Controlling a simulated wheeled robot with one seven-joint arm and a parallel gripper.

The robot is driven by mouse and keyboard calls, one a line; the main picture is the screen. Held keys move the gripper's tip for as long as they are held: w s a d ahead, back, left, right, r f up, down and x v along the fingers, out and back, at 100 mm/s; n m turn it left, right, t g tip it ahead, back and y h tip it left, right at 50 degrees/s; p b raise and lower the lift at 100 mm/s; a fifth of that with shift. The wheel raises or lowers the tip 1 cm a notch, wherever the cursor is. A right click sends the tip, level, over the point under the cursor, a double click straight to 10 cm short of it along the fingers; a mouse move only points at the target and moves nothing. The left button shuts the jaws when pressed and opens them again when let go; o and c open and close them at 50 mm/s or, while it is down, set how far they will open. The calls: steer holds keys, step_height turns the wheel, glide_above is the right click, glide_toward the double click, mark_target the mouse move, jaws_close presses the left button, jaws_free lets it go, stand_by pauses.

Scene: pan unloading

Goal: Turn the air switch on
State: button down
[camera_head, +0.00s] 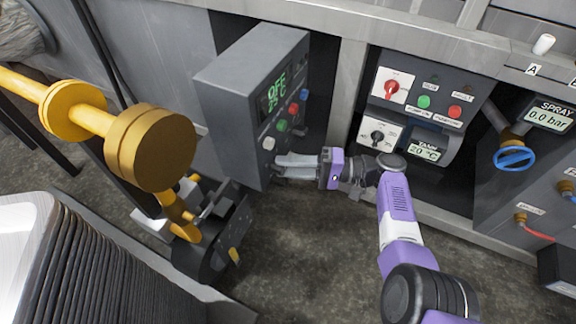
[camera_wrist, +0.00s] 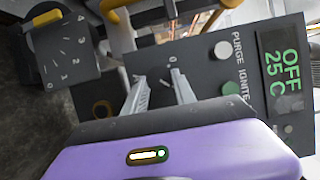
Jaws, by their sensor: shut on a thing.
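The grey control box (camera_head: 238,110) stands at the upper middle of the head view, with a green display reading OFF. In the wrist view the box face (camera_wrist: 190,62) shows turned, with the display (camera_wrist: 284,70) at the right. My gripper (camera_head: 280,168) reaches the lower part of this face from the right. In the wrist view its two pale fingers (camera_wrist: 160,82) meet the face below a small "0" mark. It is shut on a small control there, taken as the air switch. The control is mostly hidden by the fingers, and its label and position cannot be read.
Round buttons (camera_head: 282,125) sit just above my gripper on the same face. Yellow piping (camera_head: 150,147) and a dark unit (camera_head: 212,235) stand to the left. A panel with red and black knobs (camera_head: 392,88) is at the right. Open floor (camera_head: 300,250) lies below.

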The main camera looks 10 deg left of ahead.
steer(key=c, duration=1)
jaws_free()
steer(key=shift+w+d, duration=0.2)
steer(key=shift+d, duration=3.75)
